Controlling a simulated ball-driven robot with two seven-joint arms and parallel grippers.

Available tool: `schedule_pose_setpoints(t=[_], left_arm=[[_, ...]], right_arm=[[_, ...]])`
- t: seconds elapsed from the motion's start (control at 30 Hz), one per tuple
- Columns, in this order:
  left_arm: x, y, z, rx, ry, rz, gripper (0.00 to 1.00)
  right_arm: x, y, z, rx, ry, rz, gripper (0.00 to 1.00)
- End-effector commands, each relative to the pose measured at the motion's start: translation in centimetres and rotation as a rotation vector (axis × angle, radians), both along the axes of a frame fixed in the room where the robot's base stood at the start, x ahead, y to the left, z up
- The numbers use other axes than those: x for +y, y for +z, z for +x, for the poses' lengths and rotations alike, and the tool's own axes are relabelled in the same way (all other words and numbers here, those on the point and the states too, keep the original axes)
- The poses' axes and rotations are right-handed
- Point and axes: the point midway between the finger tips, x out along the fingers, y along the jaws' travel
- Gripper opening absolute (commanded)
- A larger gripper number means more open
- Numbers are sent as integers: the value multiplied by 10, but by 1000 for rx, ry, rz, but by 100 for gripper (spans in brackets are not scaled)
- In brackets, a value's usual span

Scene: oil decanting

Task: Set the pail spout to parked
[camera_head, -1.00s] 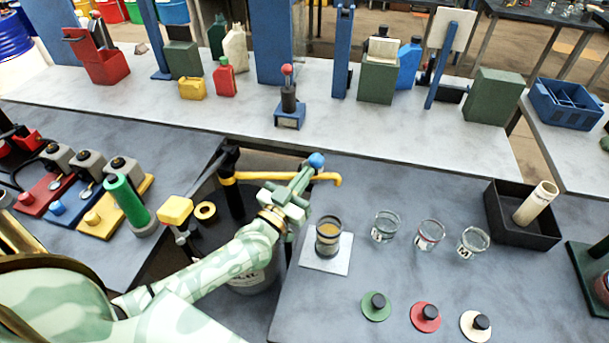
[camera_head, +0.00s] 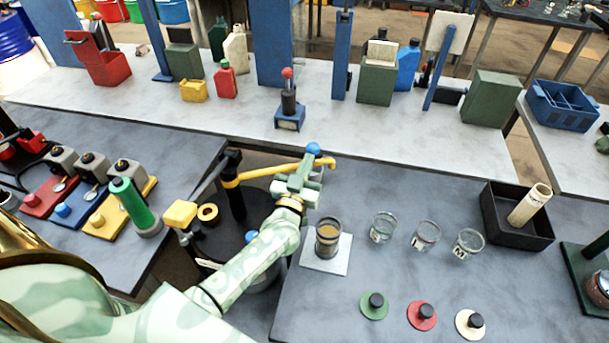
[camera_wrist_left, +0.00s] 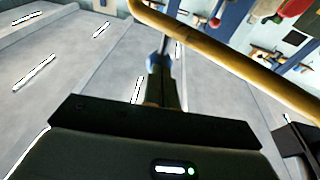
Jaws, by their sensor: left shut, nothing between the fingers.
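The yellow pail spout (camera_head: 268,170) runs right from a black post (camera_head: 235,198) over the dark pail (camera_head: 222,237). It slants slightly toward the back table, with its bent tip above the grey table. My left gripper (camera_head: 311,156) is shut and empty at the outer part of the spout, its blue tip showing just behind the pipe. In the left wrist view the blue tip (camera_wrist_left: 156,62) lies beside the yellow spout (camera_wrist_left: 225,58); I cannot tell whether they touch. My arm hides part of the pail. My right gripper is not in view.
A filled glass (camera_head: 328,237) stands on a white plate right of my arm. Several empty jars (camera_head: 383,227) and coloured lids (camera_head: 374,305) are further right. A black tray (camera_head: 518,228) is beyond them. A yellow block (camera_head: 180,214) is left of the post.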

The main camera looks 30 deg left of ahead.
Motion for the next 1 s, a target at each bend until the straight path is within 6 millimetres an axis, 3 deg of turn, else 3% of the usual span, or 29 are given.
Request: schedule_pose_setpoints(t=[0.3, 0.4, 1.0], left_arm=[[23, 0, 33, 0, 201, -3, 0], [30, -1, 38, 1, 194, 3, 0], [41, 1, 47, -4, 195, 1, 0]], right_arm=[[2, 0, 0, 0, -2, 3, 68], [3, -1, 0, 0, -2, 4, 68], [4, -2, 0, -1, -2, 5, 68]])
